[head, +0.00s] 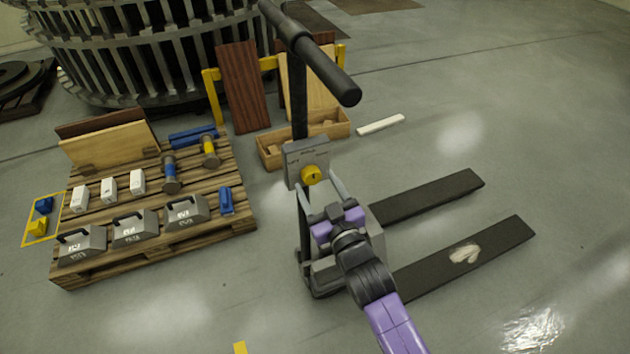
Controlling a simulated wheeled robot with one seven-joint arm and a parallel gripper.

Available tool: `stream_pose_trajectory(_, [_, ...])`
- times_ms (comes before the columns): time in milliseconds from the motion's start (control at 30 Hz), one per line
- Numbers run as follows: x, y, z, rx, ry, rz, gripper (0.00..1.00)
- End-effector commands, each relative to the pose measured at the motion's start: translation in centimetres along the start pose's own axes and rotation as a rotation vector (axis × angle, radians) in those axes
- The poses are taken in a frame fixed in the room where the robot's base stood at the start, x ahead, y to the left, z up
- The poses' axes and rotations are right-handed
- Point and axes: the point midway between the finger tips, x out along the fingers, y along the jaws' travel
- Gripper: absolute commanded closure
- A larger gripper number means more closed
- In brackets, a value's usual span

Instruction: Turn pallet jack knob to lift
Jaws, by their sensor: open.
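The pallet jack stands upright in the middle of the head view, with a black T-handle (310,52) on top and two dark forks (440,192) reaching right along the floor. A grey plate (296,158) on its column carries the round yellow knob (311,175). My gripper (319,187) is just in front of and below the knob, its two light fingers spread open to either side. I cannot tell whether a finger touches the knob. My purple and black wrist hides part of the jack's lower body.
A wooden pallet (240,205) at left bears grey weights (135,230), white blocks and blue and yellow tools. Behind the jack are a wooden crate (272,152), leaning boards (243,88) and a large slatted turret (150,50). The floor at right is mostly clear, with a white bar (381,124).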

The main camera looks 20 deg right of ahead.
Motion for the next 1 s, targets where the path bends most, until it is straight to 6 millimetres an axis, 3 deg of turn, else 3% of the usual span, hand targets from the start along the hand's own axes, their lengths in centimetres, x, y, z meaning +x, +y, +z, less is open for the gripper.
stream_pose_trajectory(133, [1.18, 0.00, -0.04, 0.000, 0.001, 0.000, 0.37])
stream_pose_trajectory(467, [1.41, -0.02, 0.03, 0.000, 0.000, 0.000, 0.39])
stream_pose_trajectory(767, [1.40, -0.02, 0.01, 0.000, 0.000, 0.000, 0.98])
stream_pose_trajectory(1000, [1.39, -0.03, -0.02, -0.019, 0.000, 0.000, 0.99])
